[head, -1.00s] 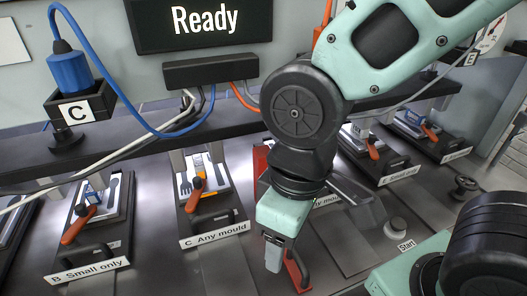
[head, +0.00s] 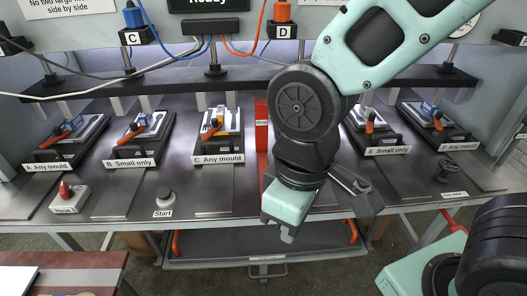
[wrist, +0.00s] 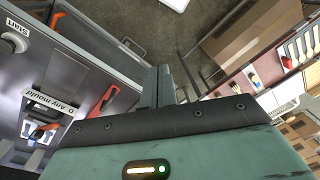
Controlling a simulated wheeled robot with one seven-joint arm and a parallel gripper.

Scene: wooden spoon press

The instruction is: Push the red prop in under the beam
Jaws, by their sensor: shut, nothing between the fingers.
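The red prop (head: 262,125) is an upright red block with a partly visible label, standing between stations C and D in the head view. My arm hides its right side. The dark beam (head: 150,83) runs across behind the row of moulds, above the bench; I cannot tell how far the prop lies under it. My gripper (head: 287,236) is shut and empty, near the bench's front edge and nearer to me than the prop, apart from it. In the wrist view the closed fingers (wrist: 160,82) point out over the floor. I cannot make out the prop for sure there.
Mould stations line the bench (head: 190,190), including A (head: 55,166), B (head: 130,162), C (head: 217,158), E (head: 388,150) and F (head: 460,146). A start button (head: 163,194) and a heat switch (head: 66,195) sit at the front left. A lower shelf (head: 215,243) hangs below.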

